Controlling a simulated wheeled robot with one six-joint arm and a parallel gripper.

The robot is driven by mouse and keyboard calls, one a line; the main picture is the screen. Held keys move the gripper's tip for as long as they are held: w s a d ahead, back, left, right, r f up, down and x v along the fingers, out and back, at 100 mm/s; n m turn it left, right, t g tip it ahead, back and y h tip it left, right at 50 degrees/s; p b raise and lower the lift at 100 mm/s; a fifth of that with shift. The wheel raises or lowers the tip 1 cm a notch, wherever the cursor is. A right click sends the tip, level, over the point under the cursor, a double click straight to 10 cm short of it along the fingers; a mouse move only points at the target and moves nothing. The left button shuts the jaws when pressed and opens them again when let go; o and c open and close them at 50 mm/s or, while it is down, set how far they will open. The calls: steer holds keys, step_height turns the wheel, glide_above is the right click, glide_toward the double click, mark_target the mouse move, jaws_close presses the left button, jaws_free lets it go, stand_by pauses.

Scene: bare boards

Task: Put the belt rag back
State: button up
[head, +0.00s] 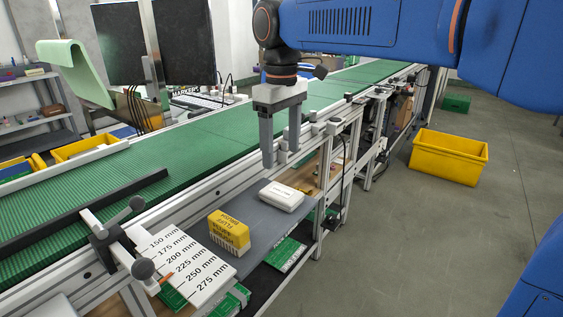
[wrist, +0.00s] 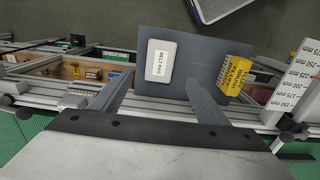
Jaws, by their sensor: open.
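The belt rag (head: 281,196) shows as a small white block lying flat on a grey shelf plate (head: 262,220) beside the conveyor. In the wrist view the belt rag (wrist: 160,60) carries a label reading "BELT RAG". My gripper (head: 280,158) points down above the plate, close to the rag. Its two fingers are apart with nothing between them. In the wrist view my gripper (wrist: 158,82) has one finger on either side of the rag's near end, but I cannot tell the height gap.
A yellow block (head: 229,232) with black lettering stands on the plate to the rag's left. A white millimetre scale board (head: 185,265) lies further left. The green conveyor (head: 200,140) runs behind. A yellow crate (head: 448,157) sits on the floor at right, with bare floor around it.

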steer(key=shift+r, duration=0.4)
steer(key=s+d+f+m+t, duration=0.1)
steer(key=s+d+f+m, duration=0.2)
steer(key=d, duration=0.5)
steer(key=s+d+f+m+t, duration=0.1)
steer(key=s+d+f+m, duration=0.15)
steer(key=s+d, duration=0.45)
steer(key=s+d+f+m+t, duration=0.1)
steer(key=s+d+f+m, duration=0.1)
steer(key=s+d+f, duration=0.3)
steer(key=s+d+f+m+t, duration=0.1)
steer(key=s+d+f+m, duration=0.2)
steer(key=s+d+f, duration=0.2)
step_height(320, 180, down, 5)
steer(key=shift+s+d+r+t, duration=0.2)
steer(key=shift+s+d+t, duration=0.2)
steer(key=shift+d, duration=0.6)
